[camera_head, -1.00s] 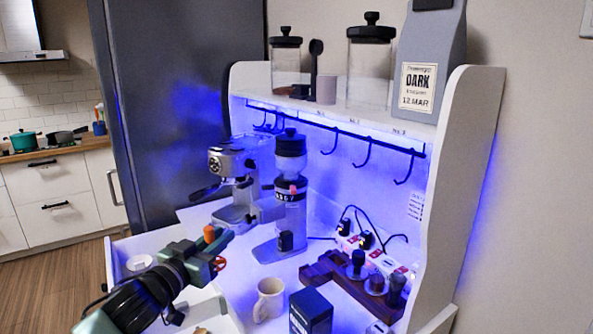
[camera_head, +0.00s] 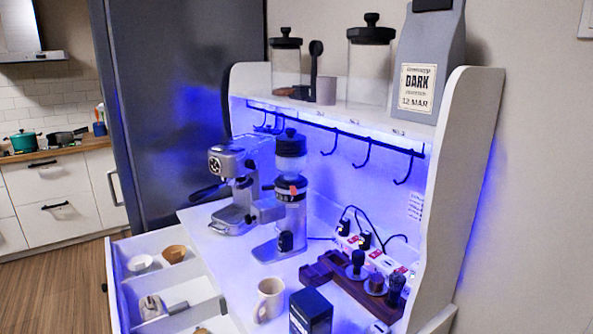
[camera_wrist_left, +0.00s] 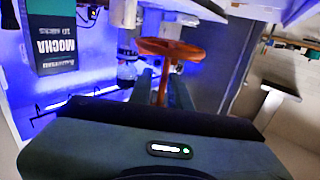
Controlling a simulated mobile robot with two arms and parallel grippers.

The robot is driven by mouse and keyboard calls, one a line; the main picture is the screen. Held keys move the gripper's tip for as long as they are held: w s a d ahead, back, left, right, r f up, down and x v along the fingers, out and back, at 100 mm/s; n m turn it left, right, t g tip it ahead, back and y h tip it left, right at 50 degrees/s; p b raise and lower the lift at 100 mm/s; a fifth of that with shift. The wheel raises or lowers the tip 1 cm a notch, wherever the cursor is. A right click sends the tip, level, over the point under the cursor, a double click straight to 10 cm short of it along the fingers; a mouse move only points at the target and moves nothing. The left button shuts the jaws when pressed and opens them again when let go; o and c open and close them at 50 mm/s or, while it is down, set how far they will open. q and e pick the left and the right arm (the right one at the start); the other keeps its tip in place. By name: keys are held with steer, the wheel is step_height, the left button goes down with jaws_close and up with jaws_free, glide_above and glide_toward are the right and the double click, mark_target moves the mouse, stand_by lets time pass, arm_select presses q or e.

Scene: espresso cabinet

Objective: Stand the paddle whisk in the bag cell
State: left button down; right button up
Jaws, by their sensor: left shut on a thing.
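My left gripper (camera_wrist_left: 163,90) shows only in the left wrist view. It is shut on the paddle whisk (camera_wrist_left: 168,50), which has a reddish-brown round head and a stem running down between the fingers. The whisk's lower end is hidden behind the gripper body. The open white drawer (camera_head: 182,240) at the lower left of the head view is divided into compartments. I cannot tell which compartment is the bag cell. My right gripper is in neither view.
In the drawer lie a white dish (camera_head: 140,262), a wooden cone (camera_head: 174,254) and a beige item (camera_head: 152,307). On the counter stand a mug (camera_head: 269,300), a dark box (camera_head: 311,313), a grinder (camera_head: 290,190), an espresso machine (camera_head: 232,185) and a wooden tool stand (camera_head: 330,270).

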arm_select(q)
steer(key=shift+s+a+f+n+y, duration=0.3)
steer(key=shift+s+a+y, duration=0.25)
steer(key=shift+s, duration=0.25)
steer(key=s+f, duration=0.2)
steer(key=s, duration=0.5)
steer(key=shift+s+f, duration=0.35)
steer(key=shift+a, duration=0.1)
